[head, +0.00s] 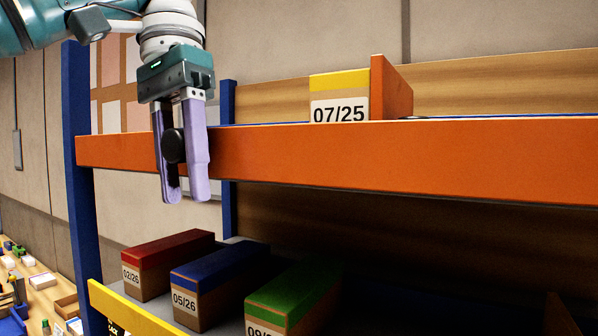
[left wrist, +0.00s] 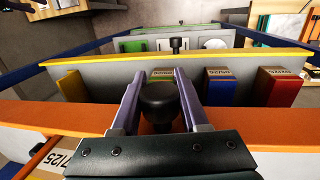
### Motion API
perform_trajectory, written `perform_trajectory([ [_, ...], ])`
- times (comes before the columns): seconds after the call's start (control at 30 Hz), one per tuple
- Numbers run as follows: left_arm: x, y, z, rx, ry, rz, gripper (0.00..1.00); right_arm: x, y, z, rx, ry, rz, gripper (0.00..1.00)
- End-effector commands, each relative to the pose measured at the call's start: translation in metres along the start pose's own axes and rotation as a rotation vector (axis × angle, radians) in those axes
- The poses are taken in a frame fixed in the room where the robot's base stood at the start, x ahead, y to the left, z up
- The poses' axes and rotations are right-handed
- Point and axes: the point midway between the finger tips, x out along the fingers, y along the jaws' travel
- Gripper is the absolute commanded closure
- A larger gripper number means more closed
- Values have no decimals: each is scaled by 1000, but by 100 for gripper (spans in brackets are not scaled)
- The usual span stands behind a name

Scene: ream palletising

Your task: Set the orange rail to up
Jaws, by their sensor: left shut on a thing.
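The orange rail (head: 400,158) runs across the front of the upper shelf in the head view. It also crosses the left wrist view (left wrist: 50,118). My left gripper (head: 182,190) hangs fingers-down in front of the rail near its left end. Its two lilac fingers are shut on a round black knob (head: 174,146), which also shows between the fingers in the left wrist view (left wrist: 160,100). The fingers hide part of the rail, so how the knob joins it is not clear. My right gripper is in neither view.
A box marked 07/25 (head: 340,98) stands on the upper shelf beside an orange divider (head: 392,88). Below are red (head: 168,262), blue (head: 219,285) and green (head: 295,297) topped boxes behind a yellow rail (head: 130,312). A blue post (head: 82,200) stands left of my gripper.

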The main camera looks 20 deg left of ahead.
Motion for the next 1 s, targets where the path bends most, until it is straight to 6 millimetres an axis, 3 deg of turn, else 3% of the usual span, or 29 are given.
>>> perform_trajectory([
  [0.47,2,2,-1,-6,-10,0,100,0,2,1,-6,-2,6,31],
  [0.5,2,2,-1,-6,-10,0,51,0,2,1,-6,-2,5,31],
  [0.73,1,2,-1,-4,-10,0,26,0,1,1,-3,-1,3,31],
  [1.0,1,1,0,-4,-9,0,26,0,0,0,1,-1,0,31],
])
